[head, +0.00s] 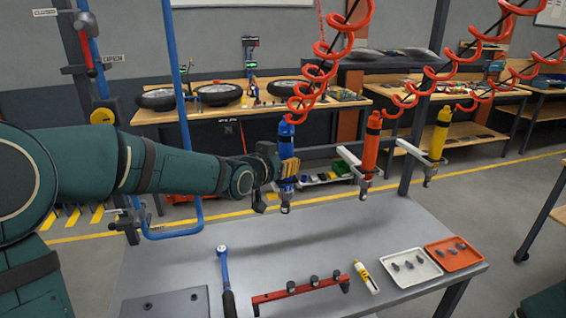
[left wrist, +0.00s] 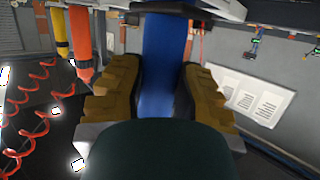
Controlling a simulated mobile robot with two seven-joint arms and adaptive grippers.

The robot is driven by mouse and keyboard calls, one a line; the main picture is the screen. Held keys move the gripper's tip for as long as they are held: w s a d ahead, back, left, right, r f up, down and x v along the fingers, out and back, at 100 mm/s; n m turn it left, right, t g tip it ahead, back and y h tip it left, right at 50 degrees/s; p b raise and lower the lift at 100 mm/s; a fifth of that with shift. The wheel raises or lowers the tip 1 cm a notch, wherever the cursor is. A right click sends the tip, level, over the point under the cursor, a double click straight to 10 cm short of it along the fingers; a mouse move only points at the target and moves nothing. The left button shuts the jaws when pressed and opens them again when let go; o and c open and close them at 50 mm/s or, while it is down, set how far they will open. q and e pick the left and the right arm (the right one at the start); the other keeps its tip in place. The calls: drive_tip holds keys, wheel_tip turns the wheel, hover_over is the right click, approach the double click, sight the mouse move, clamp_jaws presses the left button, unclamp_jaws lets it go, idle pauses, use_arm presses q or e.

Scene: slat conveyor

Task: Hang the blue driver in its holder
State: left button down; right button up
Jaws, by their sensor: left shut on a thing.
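The blue driver (head: 286,137) hangs upright from a red coiled hose above the grey table. My left gripper (head: 288,168) is shut around its body. In the left wrist view the blue driver (left wrist: 166,62) stands between the two brown finger pads of my left gripper (left wrist: 162,88). An orange driver (head: 371,142) and a yellow driver (head: 439,134) sit upright in pale bracket holders to the right. I cannot make out a separate holder at the blue driver; the gripper covers its lower body. My right gripper is not in view.
Coiled red hoses (head: 325,60) hang overhead. A blue tube frame (head: 180,100) stands left.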

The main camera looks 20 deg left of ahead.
use_arm(q)
drive_tip(key=shift+f+b, duration=0.2)
drive_tip(key=shift+b, duration=0.15)
idle(0.3)
drive_tip(key=c, duration=0.7)
unclamp_jaws()
drive_tip(key=shift+f, duration=0.1)
drive_tip(key=v, duration=1.2)
